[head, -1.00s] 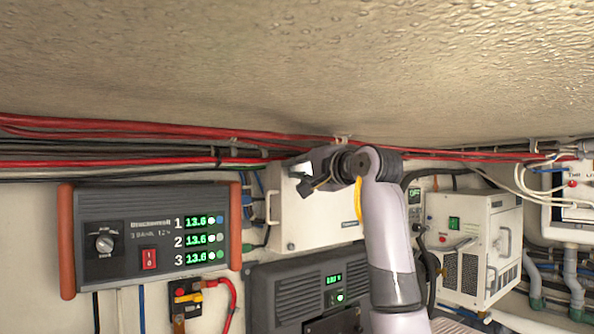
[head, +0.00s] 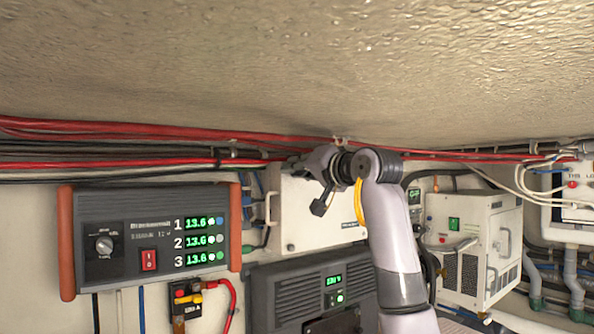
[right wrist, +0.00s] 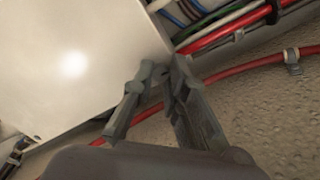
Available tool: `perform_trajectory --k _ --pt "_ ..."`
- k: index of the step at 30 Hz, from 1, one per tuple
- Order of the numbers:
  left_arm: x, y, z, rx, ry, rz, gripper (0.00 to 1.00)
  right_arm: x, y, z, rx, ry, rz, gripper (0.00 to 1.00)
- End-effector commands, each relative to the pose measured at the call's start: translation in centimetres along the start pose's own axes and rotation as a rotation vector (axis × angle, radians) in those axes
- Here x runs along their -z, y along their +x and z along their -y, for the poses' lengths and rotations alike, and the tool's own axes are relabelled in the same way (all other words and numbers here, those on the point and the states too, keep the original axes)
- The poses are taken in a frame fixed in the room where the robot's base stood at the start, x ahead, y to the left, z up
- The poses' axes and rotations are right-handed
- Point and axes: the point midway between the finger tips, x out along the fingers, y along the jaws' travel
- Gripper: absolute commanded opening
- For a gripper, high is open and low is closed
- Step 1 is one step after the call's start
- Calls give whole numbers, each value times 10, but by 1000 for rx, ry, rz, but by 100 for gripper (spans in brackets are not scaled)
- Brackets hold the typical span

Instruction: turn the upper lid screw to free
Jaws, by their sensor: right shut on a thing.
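The white box (head: 305,225) with a flat lid is mounted on the wall at the middle of the head view. My right gripper (head: 294,163) is at the box's upper left corner, its fingers pointing left. In the right wrist view, my right gripper (right wrist: 168,75) has its fingertips close together at a corner of the white box (right wrist: 70,70). The upper lid screw cannot be seen; the fingers cover that corner. My left gripper is not in view.
Red cables (head: 130,128) run along the wall just above the box and behind the gripper. A grey charger panel (head: 150,235) is on the left and a dark grey unit (head: 285,300) below. A white cabinet (head: 475,240) stands to the right of my arm.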

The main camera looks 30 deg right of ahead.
Motion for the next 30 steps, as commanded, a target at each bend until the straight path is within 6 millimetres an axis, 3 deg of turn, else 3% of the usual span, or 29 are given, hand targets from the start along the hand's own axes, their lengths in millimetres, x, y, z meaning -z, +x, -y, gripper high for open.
perform_trajectory --k 11,12,20,30 --pt "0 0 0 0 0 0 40 0 0 0 0 -4 1 0" --pt "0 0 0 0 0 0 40 0 0 0 -1 -4 1 15" --pt "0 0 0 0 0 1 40 0 0 0 -1 -3 1 33" --pt "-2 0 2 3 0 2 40 0 -1 0 0 -3 0 34"
